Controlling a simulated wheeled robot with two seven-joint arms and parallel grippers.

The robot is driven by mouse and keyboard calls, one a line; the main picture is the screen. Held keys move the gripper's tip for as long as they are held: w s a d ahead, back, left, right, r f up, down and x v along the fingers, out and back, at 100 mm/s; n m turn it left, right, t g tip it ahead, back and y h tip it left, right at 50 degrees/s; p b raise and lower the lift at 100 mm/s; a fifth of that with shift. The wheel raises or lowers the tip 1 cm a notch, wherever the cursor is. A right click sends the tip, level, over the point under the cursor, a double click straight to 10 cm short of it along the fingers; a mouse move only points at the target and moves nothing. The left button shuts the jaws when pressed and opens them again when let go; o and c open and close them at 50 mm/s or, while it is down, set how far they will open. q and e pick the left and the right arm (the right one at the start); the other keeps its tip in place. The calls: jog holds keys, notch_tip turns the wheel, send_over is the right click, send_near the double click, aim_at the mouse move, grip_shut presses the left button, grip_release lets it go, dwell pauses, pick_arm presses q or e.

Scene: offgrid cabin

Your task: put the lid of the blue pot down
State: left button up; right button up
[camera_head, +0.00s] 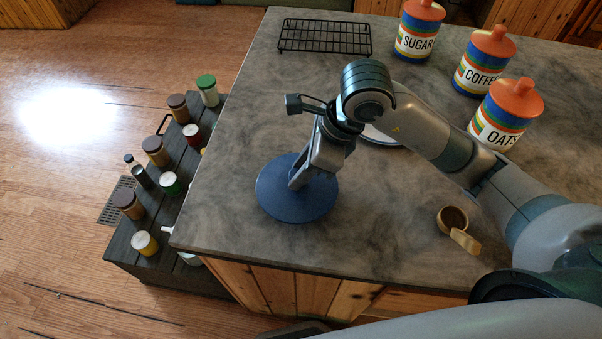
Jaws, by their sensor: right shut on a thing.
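The blue lid (278,203) is a dark blue round disc over the left front part of the grey counter (230,170). My right gripper (301,180) comes down on it from above and is shut on it at its middle; the fingers hide the grip point. I cannot tell whether the lid touches the counter or hangs just above it. No blue pot body shows apart from the lid. My left gripper is not in view.
A black wire rack (325,37) lies at the back. Sugar (416,30), coffee (484,61) and oats (505,115) canisters stand at the right. A pale round thing (384,137) is partly behind my arm. A brass scoop (453,221) lies front right.

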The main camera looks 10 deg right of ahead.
notch_tip(320, 180, down, 2)
jog(key=shift+f+p, duration=0.15)
jog(key=shift+p, duration=0.2)
jog(key=shift+f, duration=0.1)
jog(key=shift+f, duration=0.1)
jog(key=o, duration=1.1)
jog(key=shift+o, duration=0.2)
